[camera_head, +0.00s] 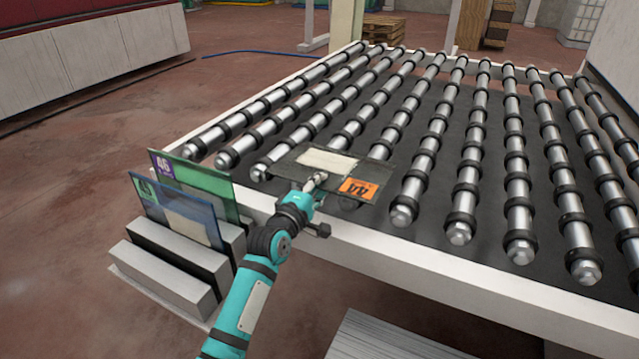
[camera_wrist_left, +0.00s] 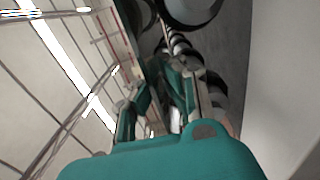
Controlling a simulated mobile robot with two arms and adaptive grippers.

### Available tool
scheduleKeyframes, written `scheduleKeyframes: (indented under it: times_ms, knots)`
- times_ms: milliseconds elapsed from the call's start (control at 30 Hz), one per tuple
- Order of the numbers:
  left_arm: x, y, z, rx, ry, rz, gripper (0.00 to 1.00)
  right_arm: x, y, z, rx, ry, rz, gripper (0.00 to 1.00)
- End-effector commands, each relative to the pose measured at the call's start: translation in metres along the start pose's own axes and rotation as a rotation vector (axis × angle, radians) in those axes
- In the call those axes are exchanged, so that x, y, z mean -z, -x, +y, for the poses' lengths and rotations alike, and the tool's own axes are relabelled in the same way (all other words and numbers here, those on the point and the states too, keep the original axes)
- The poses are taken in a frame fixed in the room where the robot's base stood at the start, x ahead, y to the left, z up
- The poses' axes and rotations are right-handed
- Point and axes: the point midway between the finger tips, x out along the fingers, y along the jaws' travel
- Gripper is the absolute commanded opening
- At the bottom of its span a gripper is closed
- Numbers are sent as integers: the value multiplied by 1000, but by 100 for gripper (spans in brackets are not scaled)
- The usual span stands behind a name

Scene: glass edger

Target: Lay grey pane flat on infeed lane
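The grey pane (camera_head: 372,172) is dark and see-through, with a cream patch and an orange label reading 44. It is over the near left ends of the rollers of the infeed lane (camera_head: 440,268), roughly level. I cannot tell whether it touches the rollers. My left gripper (camera_head: 318,182) is at the pane's near edge and appears shut on it. The left wrist view shows the gripper's teal fingers (camera_wrist_left: 160,95) close up, with the pane's edge hard to make out there. My right gripper is not in view.
A slotted rack (camera_head: 165,262) left of the lane holds a green pane (camera_head: 205,182) labelled 46 and a blue pane (camera_head: 180,214), both upright. Rollers to the right are bare. Pallets (camera_head: 383,28) stand far behind. A grey ribbed surface (camera_head: 385,338) is at the bottom.

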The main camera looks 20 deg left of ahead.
Motion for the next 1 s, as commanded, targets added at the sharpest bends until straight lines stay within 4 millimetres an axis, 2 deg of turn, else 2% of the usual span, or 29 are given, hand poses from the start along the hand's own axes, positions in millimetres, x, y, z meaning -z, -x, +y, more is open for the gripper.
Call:
scheduleKeyframes:
  times_ms: [1000]
  knots:
    - [0,0,-11,-3,1,-1,0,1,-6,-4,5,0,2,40]
